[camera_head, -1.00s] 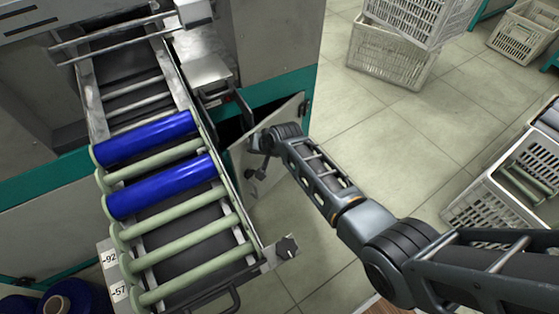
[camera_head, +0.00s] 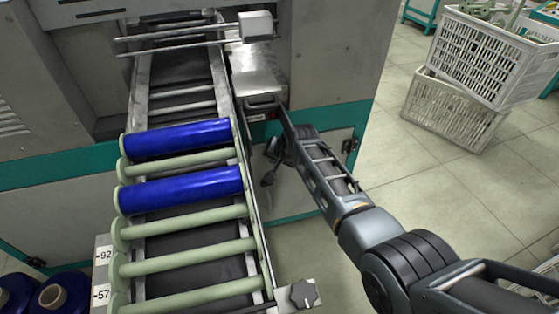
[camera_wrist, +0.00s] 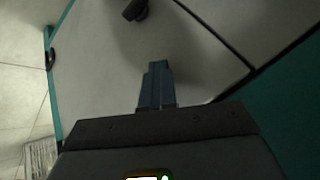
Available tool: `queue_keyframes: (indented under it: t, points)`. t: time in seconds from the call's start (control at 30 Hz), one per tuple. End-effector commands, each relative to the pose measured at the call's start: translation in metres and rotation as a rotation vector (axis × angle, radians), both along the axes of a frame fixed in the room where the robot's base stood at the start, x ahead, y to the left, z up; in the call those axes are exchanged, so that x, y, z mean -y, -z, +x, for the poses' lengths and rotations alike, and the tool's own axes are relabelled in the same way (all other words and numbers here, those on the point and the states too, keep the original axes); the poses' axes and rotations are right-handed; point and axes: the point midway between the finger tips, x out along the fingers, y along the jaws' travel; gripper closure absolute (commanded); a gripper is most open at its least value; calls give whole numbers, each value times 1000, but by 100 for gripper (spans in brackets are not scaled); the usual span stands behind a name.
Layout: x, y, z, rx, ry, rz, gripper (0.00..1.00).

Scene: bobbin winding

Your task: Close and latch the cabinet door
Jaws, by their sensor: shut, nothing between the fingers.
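The cabinet door (camera_head: 310,180) is a light grey panel low on the machine, right of the roller rack. It looks closed or nearly closed, and I cannot tell whether it is fully flush. In the wrist view the door (camera_wrist: 105,65) fills the middle, and the handle (camera_wrist: 135,10) shows at the top edge. My gripper (camera_wrist: 157,66) is shut and empty, in front of the door and below the handle in that picture. Contact with the door is unclear.
The roller rack (camera_head: 190,238) with two blue rollers stands close left of my arm, with a dark knob (camera_head: 303,293) at its front corner. A hinge (camera_head: 347,145) sits at the door's right edge. White crates (camera_head: 455,110) stand at back right. Floor between is clear.

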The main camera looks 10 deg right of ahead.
Motion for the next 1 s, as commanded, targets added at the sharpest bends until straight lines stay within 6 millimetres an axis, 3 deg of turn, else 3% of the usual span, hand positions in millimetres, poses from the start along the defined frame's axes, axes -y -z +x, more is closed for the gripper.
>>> queue_keyframes:
  t: [0.03, 0.53, 0.63, 1.0]
  points:
    - [0, -7, 10, 36, 5, 1, 100]
    - [3, -14, 3, 29, 5, 0, 100]
    - [4, -22, -8, 16, 3, 0, 100]
    - [22, -16, -76, 5, 1, 0, 100]
